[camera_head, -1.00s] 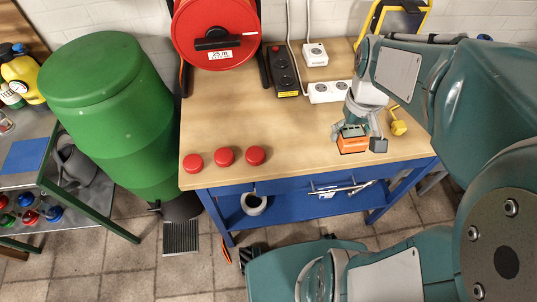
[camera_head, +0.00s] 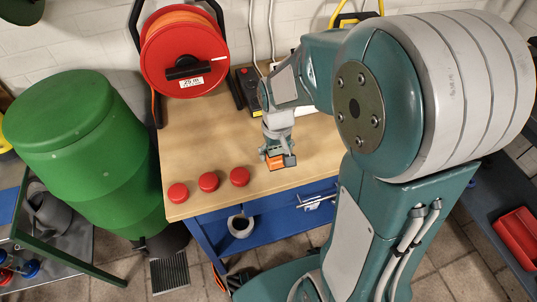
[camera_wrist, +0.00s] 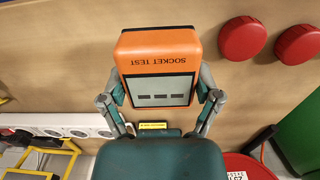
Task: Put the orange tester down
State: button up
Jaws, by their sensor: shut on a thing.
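The orange tester (camera_head: 275,162) is a small orange box with a grey display, marked "SOCKET TEST" in the wrist view (camera_wrist: 158,42). My gripper (camera_head: 276,156) is shut on it, with one finger on each side in the wrist view (camera_wrist: 160,92). The tester is over the wooden workbench top (camera_head: 215,125), to the right of the red round caps. I cannot tell whether it touches the wood.
Three red caps (camera_head: 239,177) lie along the front edge of the bench. A green barrel (camera_head: 90,150) is on the left. The bench middle-left is clear.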

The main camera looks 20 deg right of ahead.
jog(key=shift+w+a+f, duration=0.25)
jog(key=shift+w+f, duration=0.2)
jog(key=shift+f, duration=0.15)
jog(key=shift+w+d+f, duration=0.2)
jog(key=shift+w+f, duration=0.15)
jog(key=shift+f, duration=0.15)
notch_tip(320, 180, down, 3)
jog(key=shift+w+d+f, duration=0.1)
jog(key=shift+d, duration=0.05)
jog(key=shift+a+f, duration=0.15)
jog(key=shift+a, duration=0.25)
jog(key=o, duration=1.1)
jog(key=shift+d, duration=0.25)
